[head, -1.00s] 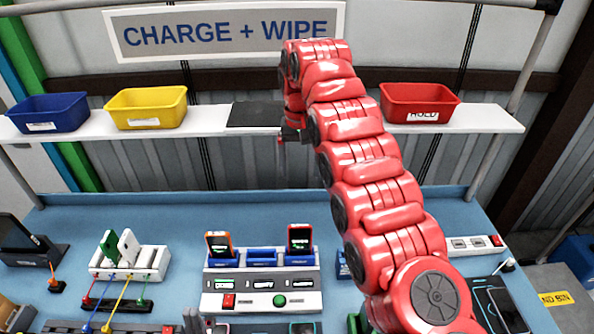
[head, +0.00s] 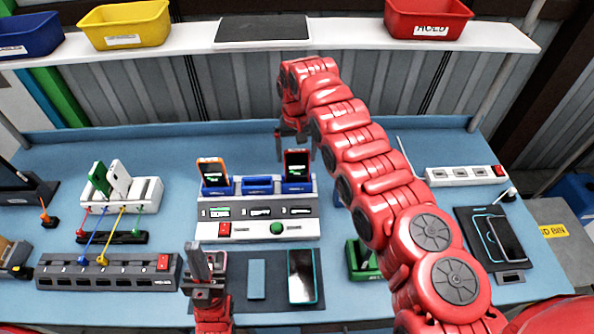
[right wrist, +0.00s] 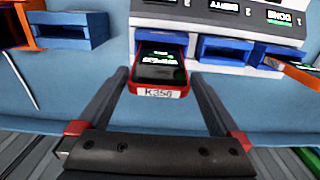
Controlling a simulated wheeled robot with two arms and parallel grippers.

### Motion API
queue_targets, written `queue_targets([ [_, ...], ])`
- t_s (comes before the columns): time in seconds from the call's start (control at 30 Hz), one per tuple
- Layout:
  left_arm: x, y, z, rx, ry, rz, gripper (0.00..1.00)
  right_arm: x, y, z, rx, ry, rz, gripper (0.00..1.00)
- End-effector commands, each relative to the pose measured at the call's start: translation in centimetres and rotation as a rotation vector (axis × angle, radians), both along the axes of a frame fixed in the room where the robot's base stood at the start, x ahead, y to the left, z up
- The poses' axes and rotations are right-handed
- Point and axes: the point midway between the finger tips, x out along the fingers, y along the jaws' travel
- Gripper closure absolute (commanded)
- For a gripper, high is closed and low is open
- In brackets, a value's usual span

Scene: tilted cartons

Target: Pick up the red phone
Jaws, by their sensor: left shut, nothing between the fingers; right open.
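The red phone (head: 297,166) stands leaning in the right-hand blue slot of a grey and white charging dock (head: 258,222). In the right wrist view the red phone (right wrist: 160,72) shows a dark screen, a red frame and a white label on its near edge. My right gripper (head: 292,138) is just above and behind the phone. In the right wrist view my right gripper (right wrist: 158,95) is open, its fingers spread either side of the phone's near end, with gaps on both sides. My left gripper (head: 198,255) is shut and empty, low in front of the dock.
An orange phone (head: 212,172) stands in the dock's left slot; the middle slot (head: 257,185) is empty. A dark mat with another phone (head: 301,276) lies in front. Cable blocks stand left, a power strip (head: 465,178) right. The shelf (head: 345,30) runs behind.

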Motion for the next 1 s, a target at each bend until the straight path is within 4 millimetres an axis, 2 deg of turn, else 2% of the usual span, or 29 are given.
queue_targets([
  [0.2, 0.0, 0.0, -0.1, 0.000, 0.000, 0.000, 1.00, -0.1, -0.1, -1.9, -0.002, 0.004, 0.001, 0.00],
  [0.4, 0.0, 0.0, -2.1, 0.000, 0.000, 0.000, 1.00, 0.0, 0.0, -5.5, -0.001, 0.000, 0.002, 0.00],
  [0.67, 0.0, 0.0, -1.9, 0.000, 0.000, 0.000, 1.00, 0.0, -0.1, -5.6, -0.001, 0.000, 0.001, 0.00],
  [1.0, 0.0, 0.0, -1.9, 0.000, 0.000, 0.000, 1.00, 0.0, -0.1, -5.6, -0.001, 0.000, 0.001, 0.61],
])
